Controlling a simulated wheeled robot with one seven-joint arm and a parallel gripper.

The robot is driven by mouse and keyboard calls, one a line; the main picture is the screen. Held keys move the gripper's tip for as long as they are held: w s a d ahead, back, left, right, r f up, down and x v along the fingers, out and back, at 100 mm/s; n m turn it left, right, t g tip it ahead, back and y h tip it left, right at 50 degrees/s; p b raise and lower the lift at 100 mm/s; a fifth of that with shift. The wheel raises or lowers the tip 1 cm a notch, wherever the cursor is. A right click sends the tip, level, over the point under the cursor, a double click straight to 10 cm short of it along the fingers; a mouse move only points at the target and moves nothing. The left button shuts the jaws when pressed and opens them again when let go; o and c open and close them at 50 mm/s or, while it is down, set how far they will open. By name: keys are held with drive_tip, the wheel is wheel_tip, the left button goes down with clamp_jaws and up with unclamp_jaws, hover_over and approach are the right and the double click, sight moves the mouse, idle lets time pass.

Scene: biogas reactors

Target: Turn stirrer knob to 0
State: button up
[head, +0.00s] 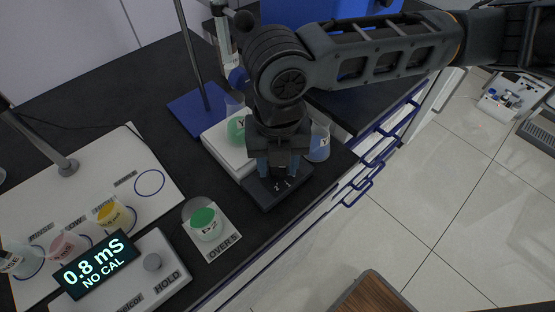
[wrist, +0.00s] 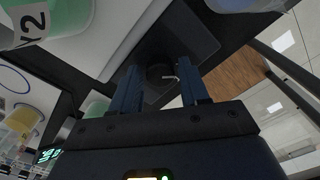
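The stirrer has a white body (head: 212,148) and a black front panel (head: 258,196), which also shows in the wrist view (wrist: 205,40). The dark round stirrer knob (wrist: 159,73) shows between my fingers in the wrist view, with a small white mark to its right. In the head view my gripper (head: 278,172) points down over the panel and hides the knob. In the wrist view my gripper (wrist: 160,85) has its two blue fingers apart, one on each side of the knob, with visible gaps. The knob's setting cannot be read.
A beaker with green liquid (head: 236,129) stands on the stirrer, and a beaker with blue liquid (head: 319,147) is right beside my gripper. A green-topped beaker (head: 206,224) and a conductivity meter (head: 97,264) stand in front. Blue handles (head: 358,190) line the bench edge.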

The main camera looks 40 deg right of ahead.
wheel_tip(320, 180, up, 8)
drive_tip(key=shift+f, duration=0.1)
idle(0.4)
idle(0.4)
